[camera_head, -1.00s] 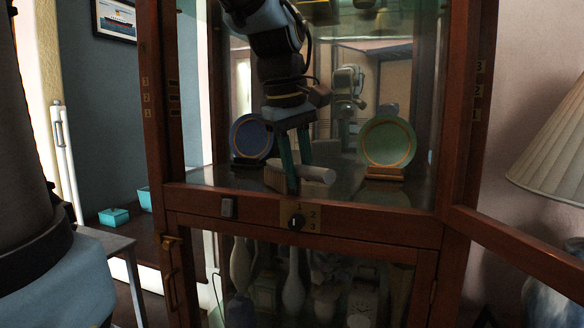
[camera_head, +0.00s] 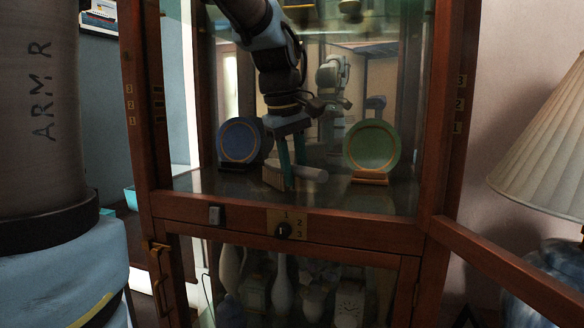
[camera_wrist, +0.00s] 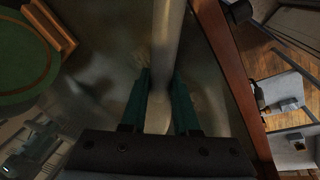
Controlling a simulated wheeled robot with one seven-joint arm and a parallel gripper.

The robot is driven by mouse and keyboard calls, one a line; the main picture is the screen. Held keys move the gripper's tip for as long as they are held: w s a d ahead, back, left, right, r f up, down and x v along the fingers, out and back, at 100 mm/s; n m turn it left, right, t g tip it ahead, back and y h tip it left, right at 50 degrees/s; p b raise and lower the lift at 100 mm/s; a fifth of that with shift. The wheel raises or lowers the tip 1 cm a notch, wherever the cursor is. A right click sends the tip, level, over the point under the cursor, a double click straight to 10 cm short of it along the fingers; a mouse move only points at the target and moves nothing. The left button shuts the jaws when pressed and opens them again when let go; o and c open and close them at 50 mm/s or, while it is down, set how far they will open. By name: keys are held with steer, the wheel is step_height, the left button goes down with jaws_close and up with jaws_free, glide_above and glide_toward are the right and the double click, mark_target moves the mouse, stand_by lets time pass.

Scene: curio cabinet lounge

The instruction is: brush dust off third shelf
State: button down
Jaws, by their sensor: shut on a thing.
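My gripper (camera_head: 287,180) is shut on a pale brush (camera_head: 310,172) and holds it inside the upper part of a wooden glass cabinet. The brush's light round handle (camera_wrist: 166,60) runs between the teal fingers in the wrist view. Its bristles cannot be made out clearly. The brush is low over the dark, shiny shelf (camera_head: 215,182), near the front rail; whether it touches cannot be told. A blue plate (camera_head: 239,142) stands behind to the left. A green plate (camera_head: 372,147) on a wooden stand is to the right. No dust is clearly visible.
The front rail (camera_head: 350,229) carries a knob (camera_head: 283,230) on a numbered plate. An open door frame (camera_head: 500,265) juts out at right, near a lamp (camera_head: 545,150). Below, vases and a clock (camera_head: 349,306) stand behind glass. Shelf space shows between the plates.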

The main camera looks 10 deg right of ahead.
mark_target(300, 174)
steer(key=shift+w+d, duration=0.25)
steer(key=shift+w, duration=0.15)
steer(key=shift+s+d+f, duration=0.1)
steer(key=shift+s+d, duration=0.4)
steer(key=shift+d, duration=0.3)
steer(key=shift+s+a+f, duration=0.1)
steer(key=shift+s+a, duration=0.4)
steer(key=shift+s, duration=0.35)
steer(key=shift+s+a+f, duration=0.1)
steer(key=shift+s+a, duration=0.35)
steer(key=shift+s, duration=0.4)
